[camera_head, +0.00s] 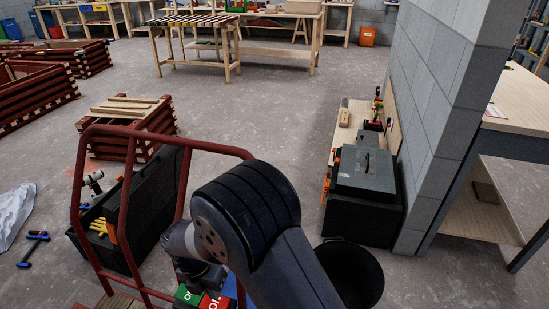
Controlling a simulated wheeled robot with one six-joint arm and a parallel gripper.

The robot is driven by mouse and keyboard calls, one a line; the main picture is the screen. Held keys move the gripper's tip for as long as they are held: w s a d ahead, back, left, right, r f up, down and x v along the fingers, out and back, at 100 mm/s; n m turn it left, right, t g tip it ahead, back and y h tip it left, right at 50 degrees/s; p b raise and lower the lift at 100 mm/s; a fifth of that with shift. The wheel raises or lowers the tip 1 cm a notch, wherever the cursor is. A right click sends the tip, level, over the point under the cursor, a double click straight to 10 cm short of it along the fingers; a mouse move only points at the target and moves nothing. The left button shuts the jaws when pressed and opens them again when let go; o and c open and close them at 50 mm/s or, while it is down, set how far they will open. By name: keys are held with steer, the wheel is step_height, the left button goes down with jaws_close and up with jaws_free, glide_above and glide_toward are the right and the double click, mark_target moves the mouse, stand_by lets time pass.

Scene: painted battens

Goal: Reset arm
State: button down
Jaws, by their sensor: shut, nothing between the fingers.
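My arm rises from the bottom edge and bends at a large dark joint in the lower middle of the head view. Its grey wrist part points down and left, over the red-railed frame. The fingers of my gripper cannot be made out; the arm's end is hidden behind the arm itself. I see nothing held. Just below the wrist are a green box (186,296) and a red box (213,301), partly hidden by the arm.
A red tubular rail (128,190) surrounds the arm's left side. A black case (148,205) stands behind it. At right are a black toolbox (365,185), a dark bucket (352,275) and a grey block wall (440,110). Stacked red battens (140,140) lie left; the middle floor is clear.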

mark_target(212, 303)
steer(key=shift+w+a+r+p, duration=0.1)
steer(key=shift+a+r+p, duration=0.15)
steer(key=shift+r, duration=0.75)
steer(key=shift+w+a+r+p, duration=0.15)
steer(key=shift+a+r, duration=0.1)
steer(key=shift+r, duration=0.75)
steer(key=shift+s, duration=0.1)
